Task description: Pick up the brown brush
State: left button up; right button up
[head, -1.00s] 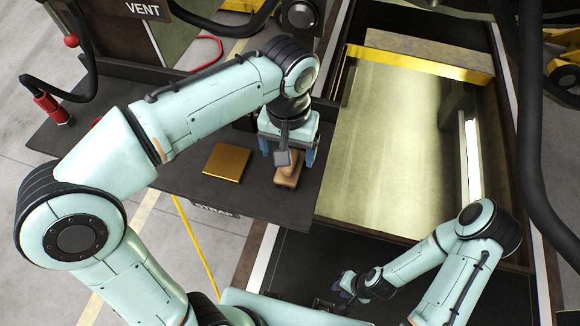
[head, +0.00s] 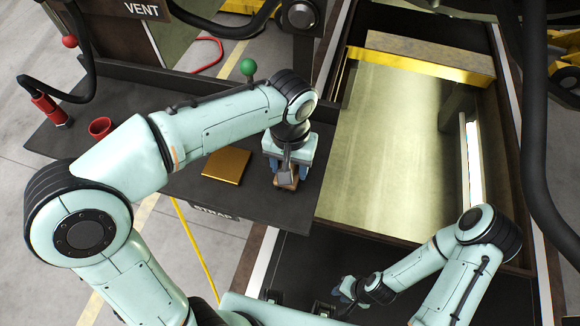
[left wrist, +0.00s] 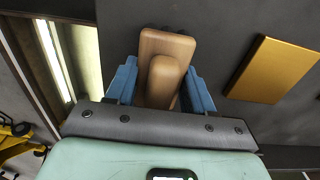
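The brown brush (head: 289,186) lies on the dark table near its right edge, mostly hidden under my left gripper (head: 286,176) in the head view. In the left wrist view the brush (left wrist: 165,50) shows its flat block and a raised rounded handle. My left gripper's blue fingers (left wrist: 160,88) stand on either side of the brush, apart from each other. Whether they touch it is not clear. My right gripper (head: 343,290) is low in the head view, away from the brush, small and partly hidden by its wrist.
A gold square plate (head: 227,165) lies left of the brush and also shows in the left wrist view (left wrist: 274,70). A red cup (head: 100,127) and a red cylinder (head: 49,108) stand at the table's left. A green ball (head: 248,67) shows behind my left arm. A deep bin (head: 385,150) lies right.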

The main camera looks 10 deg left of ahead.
pick_arm(q)
jog(key=shift+r, duration=0.1)
